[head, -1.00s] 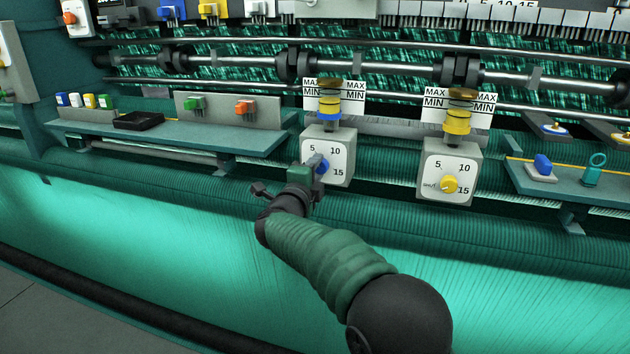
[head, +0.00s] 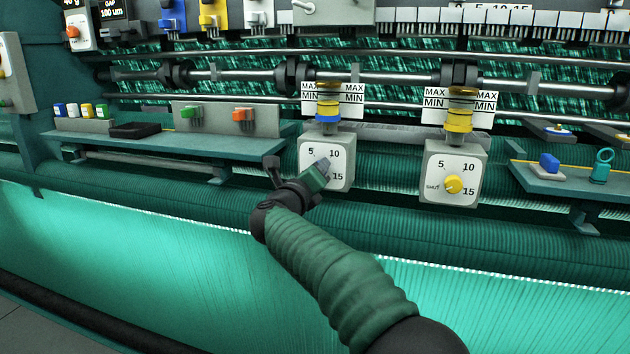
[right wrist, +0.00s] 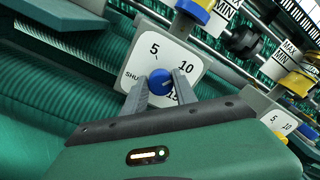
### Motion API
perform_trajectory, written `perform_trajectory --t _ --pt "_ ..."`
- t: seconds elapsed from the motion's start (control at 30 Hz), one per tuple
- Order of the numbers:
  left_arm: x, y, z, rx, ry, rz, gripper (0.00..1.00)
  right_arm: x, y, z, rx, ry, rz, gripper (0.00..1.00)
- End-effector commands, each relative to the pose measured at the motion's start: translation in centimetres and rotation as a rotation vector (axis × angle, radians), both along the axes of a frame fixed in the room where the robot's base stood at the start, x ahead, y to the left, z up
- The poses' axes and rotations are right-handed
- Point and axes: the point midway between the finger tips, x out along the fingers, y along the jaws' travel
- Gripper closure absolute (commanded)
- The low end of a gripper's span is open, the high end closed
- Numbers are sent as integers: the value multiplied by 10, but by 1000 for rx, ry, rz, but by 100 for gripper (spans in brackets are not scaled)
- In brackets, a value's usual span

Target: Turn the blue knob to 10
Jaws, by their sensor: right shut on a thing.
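The blue knob (right wrist: 161,81) is on a white dial face (right wrist: 162,50) marked 5, 10 and 15, with a partly covered SHUT mark. My right gripper (right wrist: 161,86) is shut on the knob, one finger on each side. A faint light mark shows on the knob, but I cannot tell which number it points to. In the head view my right gripper (head: 321,170) covers the knob and part of the dial box (head: 340,178). The 5, 10 and 15 still show there. My left gripper is not in view.
A similar dial box with a yellow knob (head: 453,184) stands to the right. A shelf (head: 180,146) with a black tray (head: 134,131) and green and orange switches is at the left. A shelf (head: 605,184) with a blue piece is at the right. Netting (head: 140,260) spreads below.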

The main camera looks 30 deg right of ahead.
Motion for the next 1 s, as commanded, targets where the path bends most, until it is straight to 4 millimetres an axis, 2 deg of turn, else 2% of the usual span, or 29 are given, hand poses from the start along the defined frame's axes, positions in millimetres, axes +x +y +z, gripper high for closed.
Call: perform_trajectory --t 0.03,0.33,0.77,0.8,0.97,1.0 --pt "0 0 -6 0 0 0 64 1 0 -10 22 -7 -1 100" --pt "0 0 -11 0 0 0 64 1 0 -8 78 -71 -1 100" --pt "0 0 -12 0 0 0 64 2 0 -8 85 -77 0 100" --pt "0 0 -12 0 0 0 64 2 0 -8 85 -77 0 65" --pt "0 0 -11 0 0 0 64 1 0 -6 82 -80 0 45" --pt "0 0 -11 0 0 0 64 1 0 -5 82 -81 0 45"
